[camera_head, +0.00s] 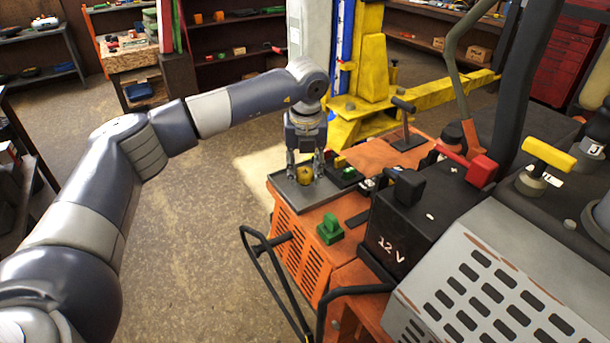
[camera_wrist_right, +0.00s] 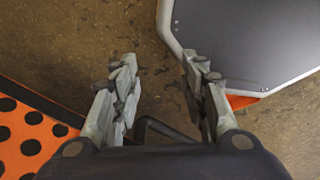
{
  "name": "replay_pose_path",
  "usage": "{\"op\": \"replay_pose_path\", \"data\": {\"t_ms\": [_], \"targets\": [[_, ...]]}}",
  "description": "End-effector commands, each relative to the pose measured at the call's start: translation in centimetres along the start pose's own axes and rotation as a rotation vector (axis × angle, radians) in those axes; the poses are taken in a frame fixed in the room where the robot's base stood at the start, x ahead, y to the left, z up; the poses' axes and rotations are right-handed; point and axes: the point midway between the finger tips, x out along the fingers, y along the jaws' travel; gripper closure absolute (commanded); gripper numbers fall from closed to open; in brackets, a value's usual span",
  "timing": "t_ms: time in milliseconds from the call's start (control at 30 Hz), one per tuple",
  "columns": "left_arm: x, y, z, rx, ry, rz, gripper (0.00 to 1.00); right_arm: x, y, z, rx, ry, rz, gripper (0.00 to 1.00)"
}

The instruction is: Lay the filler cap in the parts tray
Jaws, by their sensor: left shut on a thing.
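The yellow filler cap (camera_head: 305,173) is between the fingers of my left gripper (camera_head: 305,179) in the head view. That gripper points down and is shut on the cap. The shallow grey parts tray (camera_head: 298,205) sits on the orange machine top directly below. The fingers partly hide the cap, and I cannot tell whether it touches the tray floor. My right gripper (camera_wrist_right: 160,75) shows in its wrist view, open with nothing between its fingers.
A green knob (camera_head: 330,229), a black battery box (camera_head: 392,235) marked 12 V and a red lever (camera_head: 478,170) stand right of the tray. A yellow lift (camera_head: 373,80) is behind. The right wrist view shows floor and an orange perforated panel (camera_wrist_right: 30,135).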

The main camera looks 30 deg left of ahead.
Motion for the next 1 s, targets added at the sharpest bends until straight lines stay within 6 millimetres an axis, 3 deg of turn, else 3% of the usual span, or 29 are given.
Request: {"op": "replay_pose_path", "data": {"t_ms": [33, 433, 467, 533, 867, 1000], "targets": [[0.8, 0.0, -0.1, -0.001, 0.0, 0.0, 0.89, 0.6, 0.0, 0.1, 0.0, 0.0, 0.0, 0.6], [1.2, 0.0, -0.2, -0.001, -0.001, -0.001, 0.89, 0.8, 0.0, 0.2, 0.0, -0.002, 0.0, 0.6], [1.0, 0.0, -0.2, -0.001, -0.001, -0.001, 0.57, 0.7, 0.0, 0.2, 0.0, -0.002, 0.0, 0.6], [1.0, 0.0, -0.2, -0.001, -0.001, -0.001, 0.44, 0.7, 0.0, 0.2, 0.0, -0.003, 0.0, 0.6], [0.9, 0.0, -0.2, -0.001, -0.001, -0.001, 0.44, 0.6, 0.0, 0.2, 0.0, -0.003, 0.0, 0.6], [-0.2, -0.1, -0.1, 0.0, -0.002, -0.002, 0.44, -0.2, 0.0, 0.1, 0.0, -0.003, 0.0, 0.6]]}}
